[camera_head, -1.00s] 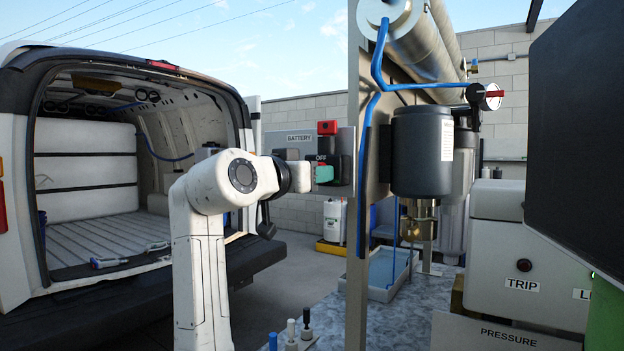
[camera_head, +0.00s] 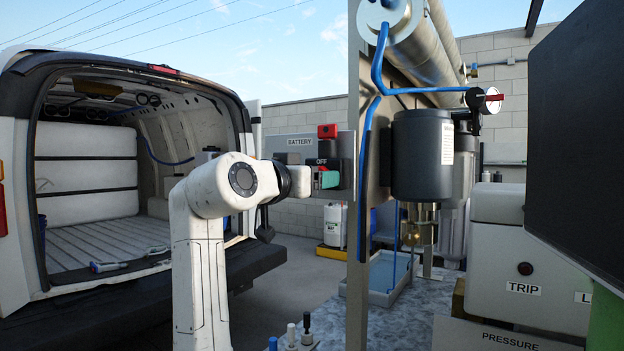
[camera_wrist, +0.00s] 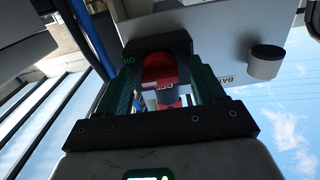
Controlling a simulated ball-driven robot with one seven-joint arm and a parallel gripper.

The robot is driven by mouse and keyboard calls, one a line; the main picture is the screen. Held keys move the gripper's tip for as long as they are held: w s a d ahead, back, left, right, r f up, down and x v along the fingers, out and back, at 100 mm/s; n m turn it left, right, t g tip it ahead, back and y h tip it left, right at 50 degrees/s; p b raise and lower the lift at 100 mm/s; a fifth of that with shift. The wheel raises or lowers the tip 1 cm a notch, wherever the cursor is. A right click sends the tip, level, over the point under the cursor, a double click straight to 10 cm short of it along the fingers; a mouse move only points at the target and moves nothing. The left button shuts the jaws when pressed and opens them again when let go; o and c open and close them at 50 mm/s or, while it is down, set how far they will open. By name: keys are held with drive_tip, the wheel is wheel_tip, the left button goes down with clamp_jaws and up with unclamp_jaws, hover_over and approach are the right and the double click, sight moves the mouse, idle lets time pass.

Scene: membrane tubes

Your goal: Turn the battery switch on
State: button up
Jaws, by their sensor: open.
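The grey battery panel (camera_head: 300,142) stands upright beyond my arm in the head view, with a BATTERY label. A red part (camera_head: 327,130) of the switch shows at its top, above a dark part and the OFF label (camera_head: 318,162). My gripper (camera_head: 322,179) is at the panel just below that label, and its green finger shows. In the wrist view my gripper (camera_wrist: 160,72) is open, its green fingers on either side of the red switch part (camera_wrist: 158,67) and OFF label. Whether they touch it is unclear.
A grey round knob (camera_wrist: 266,62) sticks out from the panel. A post with a blue hose (camera_head: 365,150) and a dark filter housing (camera_head: 422,155) stand right of the panel. The open van (camera_head: 85,190) is on the left.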

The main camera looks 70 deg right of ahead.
drive_tip(key=shift+a, duration=0.1)
drive_tip(key=b+v, duration=0.1)
drive_tip(key=v, duration=0.9)
drive_tip(key=shift+a, duration=0.25)
drive_tip(key=shift+w, duration=0.2)
